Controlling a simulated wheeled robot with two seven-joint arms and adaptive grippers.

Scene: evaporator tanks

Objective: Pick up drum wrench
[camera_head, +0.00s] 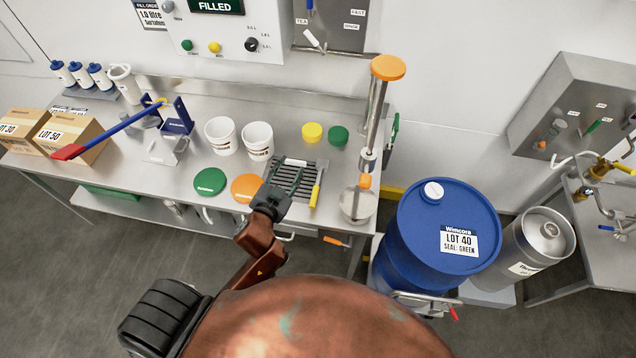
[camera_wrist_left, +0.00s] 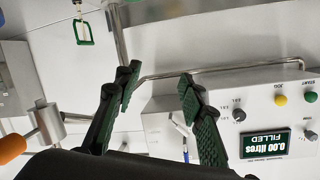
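A tool with a yellow handle (camera_head: 315,194) lies on the right side of a dark slatted rack (camera_head: 307,180) on the steel bench. It may be the drum wrench, but its head is too small to tell. My left gripper (camera_head: 283,178) is over the left part of the rack, left of the yellow handle and apart from it. In the left wrist view its two dark green fingers (camera_wrist_left: 158,88) are spread with nothing between them. That view shows no wrench. My right gripper is in neither view.
An orange lid (camera_head: 246,187) and a green lid (camera_head: 210,181) lie left of the rack. White tubs (camera_head: 257,140) stand behind them. A steel filling column (camera_head: 375,115) rises to the right. A blue drum (camera_head: 435,235) stands right of the bench.

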